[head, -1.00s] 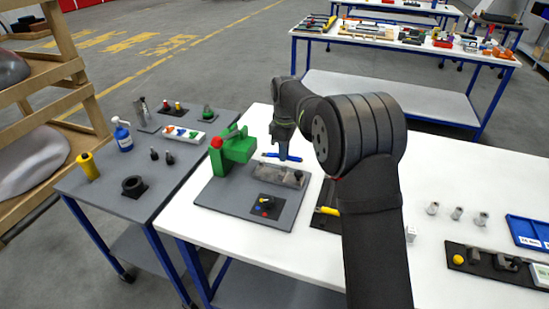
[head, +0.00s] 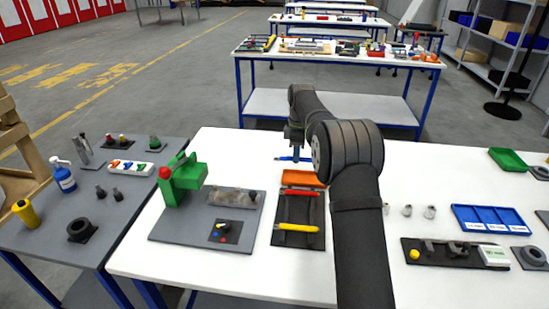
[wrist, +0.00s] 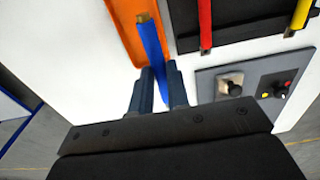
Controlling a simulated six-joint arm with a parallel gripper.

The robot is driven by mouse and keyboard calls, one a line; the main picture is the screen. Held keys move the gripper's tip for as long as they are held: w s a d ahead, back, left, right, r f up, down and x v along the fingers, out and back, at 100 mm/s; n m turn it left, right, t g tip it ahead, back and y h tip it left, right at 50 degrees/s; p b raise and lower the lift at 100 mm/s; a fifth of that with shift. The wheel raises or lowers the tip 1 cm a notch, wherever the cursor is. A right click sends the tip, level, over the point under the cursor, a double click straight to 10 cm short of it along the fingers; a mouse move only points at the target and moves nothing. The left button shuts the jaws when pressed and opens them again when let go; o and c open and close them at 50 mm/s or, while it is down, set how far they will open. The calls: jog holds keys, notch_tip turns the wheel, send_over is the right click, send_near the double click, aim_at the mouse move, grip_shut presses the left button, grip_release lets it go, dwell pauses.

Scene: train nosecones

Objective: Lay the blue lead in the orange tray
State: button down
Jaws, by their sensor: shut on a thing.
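My gripper (head: 294,154) is shut on the blue lead (head: 285,159) and points down behind the orange tray (head: 303,178) in the head view. In the wrist view the blue lead (wrist: 151,52) juts out from between the two fingers (wrist: 156,88), with a brass-coloured end. There it runs along the inner side of the orange tray (wrist: 118,22) and overlaps its edge. The lead looks held above the white table, but its exact height is unclear.
A black mat (head: 290,236) with a red and a yellow tool lies in front of the tray. A grey plate (head: 175,228) with a green clamp (head: 185,178) stands to its left. A blue tray (head: 490,219) is at the right. White table is bare behind the orange tray.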

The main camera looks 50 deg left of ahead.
jog(key=shift+w+d+f, duration=0.1)
jog(key=shift+w+f, duration=0.65)
jog(key=shift+f, duration=0.8)
jog(key=shift+w+d+f, duration=0.1)
jog(key=shift+w+f, duration=0.6)
jog(key=shift+f, duration=0.85)
jog(key=shift+w+d+f, duration=0.1)
jog(key=shift+w+f, duration=0.65)
jog(key=shift+f, duration=0.8)
jog(key=c, duration=1.3)
grip_release()
notch_tip(320, 180, up, 18)
jog(key=shift+w+d+f, duration=0.15)
jog(key=shift+f, duration=0.1)
